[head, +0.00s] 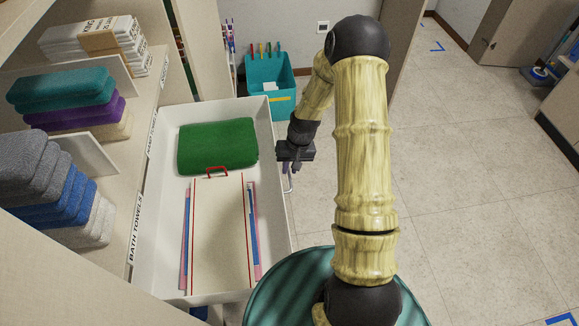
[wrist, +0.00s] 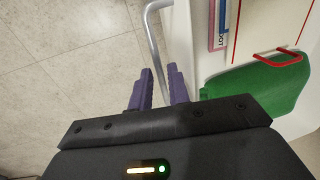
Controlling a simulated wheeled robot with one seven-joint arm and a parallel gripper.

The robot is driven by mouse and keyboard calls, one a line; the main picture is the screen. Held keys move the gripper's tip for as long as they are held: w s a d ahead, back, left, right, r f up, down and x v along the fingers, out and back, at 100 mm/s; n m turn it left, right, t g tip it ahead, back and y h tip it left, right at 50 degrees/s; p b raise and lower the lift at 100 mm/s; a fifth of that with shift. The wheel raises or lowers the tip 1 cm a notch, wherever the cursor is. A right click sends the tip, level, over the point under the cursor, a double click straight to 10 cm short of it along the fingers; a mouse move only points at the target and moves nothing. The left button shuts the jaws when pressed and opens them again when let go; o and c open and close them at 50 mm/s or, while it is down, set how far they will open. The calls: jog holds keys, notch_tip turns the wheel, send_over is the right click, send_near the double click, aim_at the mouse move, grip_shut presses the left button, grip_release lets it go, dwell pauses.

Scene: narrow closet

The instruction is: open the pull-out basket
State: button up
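The pull-out basket (head: 275,225) is a white, shallow bin that stands out from the shelf unit at the left of the head view. Its silver bar handle (wrist: 155,35) is on the side facing my arm; a bit of it also shows in the head view (head: 289,183). My gripper (wrist: 160,75) is at this handle, with its purple fingers on either side of the bar and little gap left.
In the basket lie a green folded towel (head: 217,145) and a cream board with red edges (head: 217,235). Shelves with folded towels (head: 62,97) are at the left. A teal bin (head: 270,82) stands behind the basket. The tiled floor (head: 450,170) at right is clear.

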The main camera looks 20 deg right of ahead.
jog(key=d+r+p, duration=0.2)
jog(key=d+r, duration=0.1)
jog(key=r, duration=1.3)
jog(key=shift+s+r, duration=0.15)
jog(key=shift+r, duration=0.1)
jog(key=shift+d, duration=0.1)
jog(key=s+a+r+n+t+h, duration=0.1)
jog(key=s+a+r, duration=0.25)
jog(key=s, duration=0.55)
jog(key=s+a+r+n+t+h, duration=0.1)
jog(key=s+a+r, duration=0.2)
jog(key=s+r, duration=0.35)
notch_tip(320, 180, up, 13)
jog(key=s+p, duration=0.1)
jog(key=p, duration=1.5)
jog(key=shift+s+d, duration=0.2)
jog(key=shift+d, duration=0.1)
